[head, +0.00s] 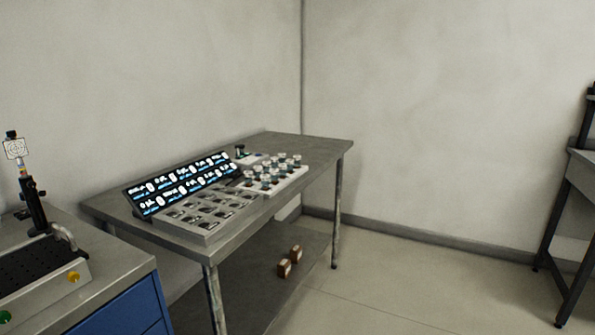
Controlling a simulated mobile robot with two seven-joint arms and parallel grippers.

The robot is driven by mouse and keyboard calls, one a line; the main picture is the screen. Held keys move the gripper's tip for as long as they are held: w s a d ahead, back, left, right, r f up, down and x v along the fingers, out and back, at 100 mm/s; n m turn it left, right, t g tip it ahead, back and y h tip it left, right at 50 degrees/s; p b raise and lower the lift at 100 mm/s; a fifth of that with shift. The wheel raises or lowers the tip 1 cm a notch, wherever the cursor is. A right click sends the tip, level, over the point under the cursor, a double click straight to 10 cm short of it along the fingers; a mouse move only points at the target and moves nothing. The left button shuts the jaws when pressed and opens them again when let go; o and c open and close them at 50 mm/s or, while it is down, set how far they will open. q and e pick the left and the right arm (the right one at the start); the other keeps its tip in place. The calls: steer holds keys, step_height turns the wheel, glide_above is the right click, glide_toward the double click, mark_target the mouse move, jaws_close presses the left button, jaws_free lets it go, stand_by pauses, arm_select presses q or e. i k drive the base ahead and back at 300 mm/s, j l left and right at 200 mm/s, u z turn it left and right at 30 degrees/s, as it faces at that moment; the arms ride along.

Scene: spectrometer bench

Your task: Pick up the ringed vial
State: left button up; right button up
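Several small vials (276,171) with pale tops stand upright in a white rack (292,184) on the grey metal table (319,151). One dark-topped piece (240,151) stands apart at the back of the table, by a small white block (252,158). At this size I cannot tell which vial carries a ring. Neither of my grippers is in view, and nothing shows near the vials.
A display panel (181,184) with lit readouts stands behind a grey slotted tray (207,217). A bench (108,285) with blue drawers and a black instrument (34,205) stands at left. Brown boxes (284,268) lie on the table's lower shelf.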

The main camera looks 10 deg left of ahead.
mark_target(248, 175)
steer(key=i+l, duration=0.1)
steer(key=i, duration=0.65)
steer(key=i+l+u, duration=0.1)
steer(key=i, duration=0.6)
steer(key=i+l+u, duration=0.1)
steer(key=i+u, duration=0.15)
steer(key=u, duration=0.2)
steer(key=i+l+u, duration=0.15)
steer(key=u, duration=0.25)
steer(key=i+l+u, duration=0.25)
steer(key=u, duration=0.2)
steer(key=i+l+u, duration=0.25)
steer(key=u, duration=0.15)
steer(key=l, duration=0.1)
